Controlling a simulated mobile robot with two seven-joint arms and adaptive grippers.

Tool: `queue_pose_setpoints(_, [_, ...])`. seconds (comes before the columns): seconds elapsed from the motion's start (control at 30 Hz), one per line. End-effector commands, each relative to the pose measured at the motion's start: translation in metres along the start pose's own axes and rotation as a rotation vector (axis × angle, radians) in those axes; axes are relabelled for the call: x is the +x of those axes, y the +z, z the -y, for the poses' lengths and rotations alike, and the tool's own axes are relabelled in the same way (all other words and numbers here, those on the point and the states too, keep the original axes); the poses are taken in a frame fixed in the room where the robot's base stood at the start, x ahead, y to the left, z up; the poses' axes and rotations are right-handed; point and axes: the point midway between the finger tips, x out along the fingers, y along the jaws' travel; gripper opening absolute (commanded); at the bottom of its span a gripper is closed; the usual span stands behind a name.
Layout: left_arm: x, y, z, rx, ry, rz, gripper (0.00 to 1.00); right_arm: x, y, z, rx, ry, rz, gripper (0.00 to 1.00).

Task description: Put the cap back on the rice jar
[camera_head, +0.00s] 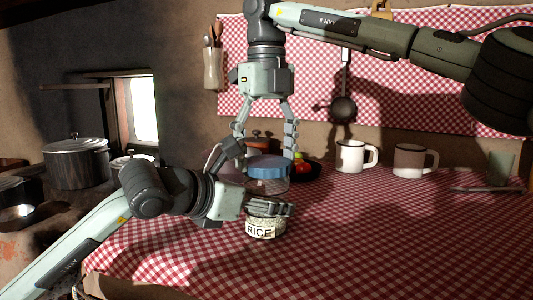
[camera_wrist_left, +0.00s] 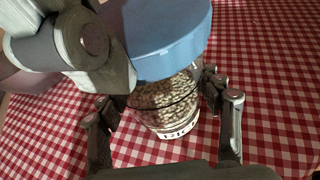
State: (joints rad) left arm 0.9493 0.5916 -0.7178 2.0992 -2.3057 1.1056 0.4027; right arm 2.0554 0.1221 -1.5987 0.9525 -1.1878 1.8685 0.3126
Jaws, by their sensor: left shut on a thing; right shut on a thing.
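The rice jar (camera_head: 262,230) is clear glass with a RICE label and stands upright on the checked cloth. Pale grains show inside it in the left wrist view (camera_wrist_left: 165,97). My left gripper (camera_head: 268,208) is shut around the jar's body from the left, hiding part of its middle. The blue cap (camera_head: 269,168) is level over the jar's mouth, and it shows large in the left wrist view (camera_wrist_left: 170,40). My right gripper (camera_head: 268,157) comes down from above and is shut on the cap's sides. I cannot tell whether the cap is fully seated.
A dark bowl with red and green produce (camera_head: 303,166) is just behind the cap. Pots (camera_head: 76,163) stand on the left. The cloth's front right (camera_head: 400,235) is clear.

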Motion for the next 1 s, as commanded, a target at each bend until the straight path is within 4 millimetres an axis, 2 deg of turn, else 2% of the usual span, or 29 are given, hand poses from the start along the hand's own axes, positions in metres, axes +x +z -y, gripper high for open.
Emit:
queue_pose_setpoints(0.1, [0.0005, -0.0012, 0.0001, -0.001, 0.000, -0.003, 0.00, 0.0007, -0.0004, 0.0001, 0.286, -0.001, -0.002, 0.40])
queue_pose_setpoints(0.23, [0.0005, -0.0011, 0.0000, -0.001, 0.000, -0.003, 0.00, 0.0008, -0.0004, -0.0001, 0.531, -0.001, -0.002, 0.40])
queue_pose_setpoints(0.4, [0.0005, -0.0012, 0.0000, -0.002, 0.000, -0.003, 0.00, 0.0009, -0.0005, -0.0002, 0.543, -0.001, -0.003, 0.40])
queue_pose_setpoints(0.43, [0.0005, -0.0012, -0.0001, -0.002, 0.000, -0.003, 0.00, 0.0009, -0.0005, -0.0003, 0.542, -0.001, -0.003, 0.78])
queue_pose_setpoints(0.6, [0.0005, -0.0011, -0.0001, -0.001, 0.000, -0.003, 0.00, 0.0008, -0.0004, -0.0003, 0.541, 0.000, -0.002, 0.99])
queue_pose_setpoints(1.0, [0.0004, -0.0010, -0.0001, -0.001, 0.000, -0.002, 0.00, -0.0039, 0.0003, -0.0005, 0.540, 0.000, 0.000, 0.99])
